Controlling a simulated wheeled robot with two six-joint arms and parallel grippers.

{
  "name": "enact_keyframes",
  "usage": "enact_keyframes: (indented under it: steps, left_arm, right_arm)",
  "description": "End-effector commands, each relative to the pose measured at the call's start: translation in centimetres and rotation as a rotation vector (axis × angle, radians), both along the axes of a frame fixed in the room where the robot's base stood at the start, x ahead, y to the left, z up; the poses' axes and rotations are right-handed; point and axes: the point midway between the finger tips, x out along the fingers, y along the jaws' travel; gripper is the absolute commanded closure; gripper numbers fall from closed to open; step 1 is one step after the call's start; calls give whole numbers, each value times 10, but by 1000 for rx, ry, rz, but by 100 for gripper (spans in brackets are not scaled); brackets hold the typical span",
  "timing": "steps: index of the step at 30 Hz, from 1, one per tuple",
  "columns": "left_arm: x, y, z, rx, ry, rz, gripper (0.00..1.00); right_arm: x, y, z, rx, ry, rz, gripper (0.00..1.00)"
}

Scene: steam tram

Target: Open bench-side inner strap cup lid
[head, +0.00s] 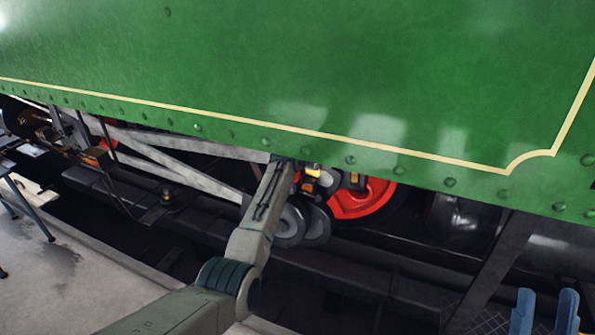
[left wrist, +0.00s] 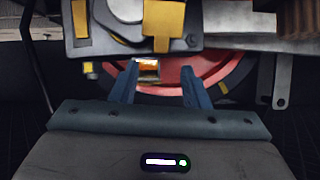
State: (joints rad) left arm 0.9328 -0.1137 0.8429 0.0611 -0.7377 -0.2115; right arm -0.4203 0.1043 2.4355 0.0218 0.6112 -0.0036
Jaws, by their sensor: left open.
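My left arm reaches under the green side panel (head: 300,70) in the head view, where its gripper is hidden. In the left wrist view my left gripper (left wrist: 159,66) is open, with its two blue fingers apart. A small orange-and-brass piece (left wrist: 148,70) shows between the fingers, nearer the left one; contact cannot be told. A larger brass block (left wrist: 163,25) sits above on a dark grey rod end. I cannot tell which brass part is the strap cup or its lid. My right gripper (head: 546,292) is at the lower right of the head view, its blue fingers apart and empty.
A red wheel (head: 365,198) stands behind the rods, and it also shows in the left wrist view (left wrist: 205,78). Grey rods (head: 190,150) run to the left. The panel's lower edge hangs low over the arm. A pale floor (head: 60,270) lies at lower left.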

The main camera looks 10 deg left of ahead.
Motion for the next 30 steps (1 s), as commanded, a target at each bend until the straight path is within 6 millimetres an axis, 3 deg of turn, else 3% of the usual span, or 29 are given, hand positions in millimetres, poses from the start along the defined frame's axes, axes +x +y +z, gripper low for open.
enact_keyframes:
  steps: [9, 18, 24, 30]
  left_arm:
    - [-43, 8, 1, 0, 0, 0, 58]
    - [-83, 15, 0, 0, 0, 0, 58]
    - [-94, 17, 0, 0, 0, 0, 58]
    - [-95, 17, 0, 0, 0, 0, 58]
  right_arm:
    - [38, -3, -48, 28, 396, -6, 64]
    - [51, -3, -97, 45, 690, -1, 64]
    - [52, -3, -111, 50, 767, 1, 64]
    - [53, -2, -113, 50, 775, 1, 64]
